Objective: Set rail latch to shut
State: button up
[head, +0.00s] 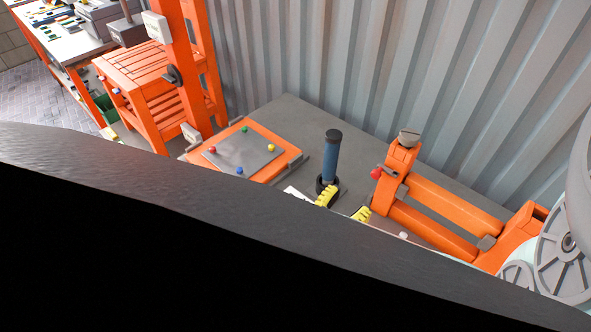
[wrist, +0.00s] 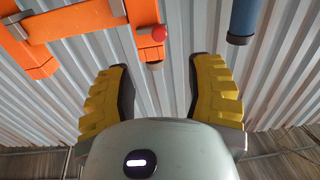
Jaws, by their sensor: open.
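The orange rail (head: 437,205) stands at the right of the grey bench top in the head view. A red knob (head: 376,174) on a short grey piece sits at the side of its end post and looks like the latch; I cannot tell its setting. In the wrist view the red knob (wrist: 158,33) is beyond the fingertips, roughly between them, on the orange rail (wrist: 75,22). My gripper (head: 344,205) has yellow ridged fingers. It is open and empty, apart from the knob, also in the wrist view (wrist: 160,72). My dark body hides the lower head view.
A blue upright handle (head: 331,158) with a dark top stands just left of the rail. An orange-framed plate (head: 241,152) with coloured knobs lies further left. A corrugated grey wall (head: 400,70) closes off the back. Orange slatted furniture (head: 150,75) stands at upper left.

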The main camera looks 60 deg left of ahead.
aim_at(375, 176)
jog(key=p+x, duration=0.1)
jog(key=x, duration=0.9)
jog(key=shift+w, duration=0.4)
grip_shut()
